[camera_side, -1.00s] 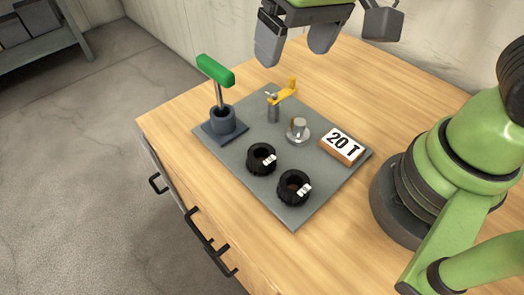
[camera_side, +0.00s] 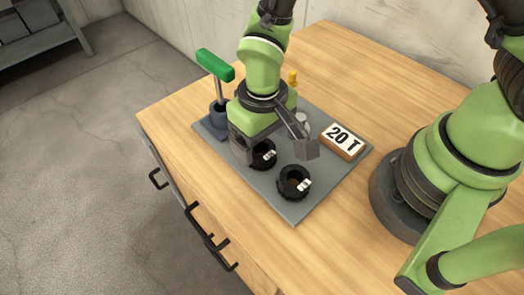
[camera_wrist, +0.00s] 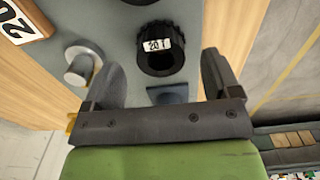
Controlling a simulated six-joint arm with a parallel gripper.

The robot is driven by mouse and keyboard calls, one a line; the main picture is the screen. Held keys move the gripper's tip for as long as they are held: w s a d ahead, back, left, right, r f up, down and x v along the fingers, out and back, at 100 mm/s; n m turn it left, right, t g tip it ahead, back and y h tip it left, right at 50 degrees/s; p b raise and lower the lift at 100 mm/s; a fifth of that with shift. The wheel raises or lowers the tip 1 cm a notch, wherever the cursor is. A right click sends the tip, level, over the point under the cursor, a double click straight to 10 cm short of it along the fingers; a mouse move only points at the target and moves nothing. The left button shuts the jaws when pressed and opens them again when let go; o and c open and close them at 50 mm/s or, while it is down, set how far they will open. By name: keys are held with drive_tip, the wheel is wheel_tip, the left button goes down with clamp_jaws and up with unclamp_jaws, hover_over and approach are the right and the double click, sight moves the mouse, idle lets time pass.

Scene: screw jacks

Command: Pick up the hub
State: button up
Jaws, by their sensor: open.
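Two black knurled ring hubs stand on the grey plate. The rear hub (camera_side: 263,155) is partly hidden by my gripper in the side view. The front hub (camera_side: 294,182) is clear, with a small white label. In the wrist view one hub (camera_wrist: 160,48) lies just beyond my fingertips, between their lines; its white label seems to read "20 T". My gripper (camera_side: 274,150) is open and empty, pointing down above the rear hub. In the wrist view its two fingers (camera_wrist: 162,72) stand wide apart, with no contact visible.
A wooden block marked "20 T" (camera_side: 343,140) sits at the plate's right. A silver stud on a disc (camera_wrist: 83,62) is beside one finger. A green-handled tool (camera_side: 215,65) stands in a dark cup at left. A yellow part (camera_side: 292,77) shows behind my arm.

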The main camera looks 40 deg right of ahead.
sight(262, 150)
wheel_tip(262, 150, down, 3)
drive_tip(key=shift+w+f, duration=0.1)
drive_tip(key=shift+f, duration=0.1)
drive_tip(key=c, duration=1.2)
wheel_tip(262, 150, up, 9)
drive_tip(key=d, duration=0.3)
drive_tip(key=d+r, duration=0.1)
drive_tip(key=d, duration=0.2)
drive_tip(key=d+r, duration=0.1)
drive_tip(key=d, duration=0.3)
